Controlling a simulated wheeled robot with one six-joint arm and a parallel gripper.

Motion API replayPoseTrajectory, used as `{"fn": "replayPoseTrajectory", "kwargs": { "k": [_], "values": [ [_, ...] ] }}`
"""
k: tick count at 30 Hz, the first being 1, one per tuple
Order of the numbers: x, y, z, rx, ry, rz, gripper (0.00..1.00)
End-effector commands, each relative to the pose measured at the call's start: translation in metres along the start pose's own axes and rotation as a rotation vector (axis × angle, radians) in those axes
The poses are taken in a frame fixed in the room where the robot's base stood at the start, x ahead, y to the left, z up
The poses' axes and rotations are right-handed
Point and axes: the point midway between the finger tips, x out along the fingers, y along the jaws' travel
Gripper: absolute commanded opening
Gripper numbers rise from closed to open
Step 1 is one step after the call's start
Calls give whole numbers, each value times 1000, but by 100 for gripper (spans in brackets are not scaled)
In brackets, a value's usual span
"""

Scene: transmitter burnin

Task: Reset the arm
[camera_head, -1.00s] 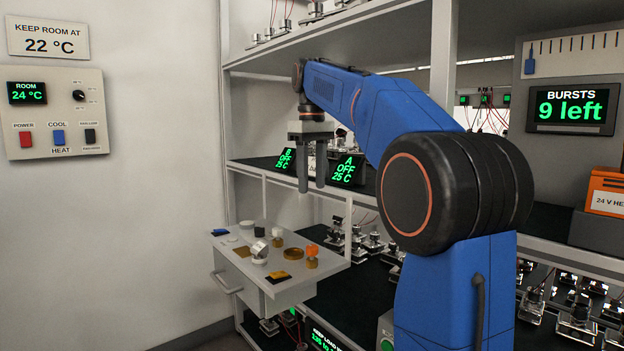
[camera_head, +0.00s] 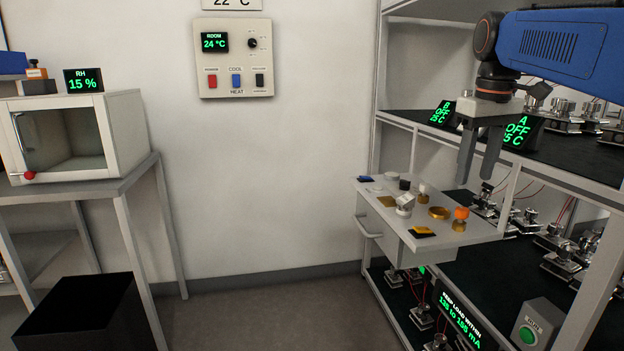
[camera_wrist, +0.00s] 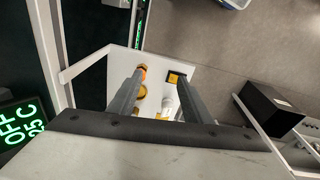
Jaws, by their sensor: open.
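My gripper (camera_head: 478,158) hangs fingers-down at the right of the head view, on the blue arm (camera_head: 560,45). It is open, with nothing between its fingers. It is above the right end of the white pull-out shelf (camera_head: 470,236) with small parts on it, in front of the rack. In the wrist view, the two dark fingers (camera_wrist: 155,95) are spread apart over that shelf (camera_wrist: 122,65).
Displays A (camera_head: 517,130) and B (camera_head: 442,113) read OFF, 25 C, close behind my gripper. A wall panel (camera_head: 233,80) reads ROOM 24 °C. A glass-fronted cabinet (camera_head: 120,120) stands on a bench at left, above a black bin (camera_head: 85,315). The floor between is clear.

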Motion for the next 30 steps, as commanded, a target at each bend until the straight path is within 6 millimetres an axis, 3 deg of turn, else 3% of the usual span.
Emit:
{"fn": "replayPoseTrajectory", "kwargs": {
  "k": [11,21,27,30],
  "values": [
    [81,-62,91,111,118,31,45],
    [179,-108,175,214,230,38,45],
    [231,-126,213,262,281,33,45],
    [246,-131,224,276,295,31,45]
  ]
}}
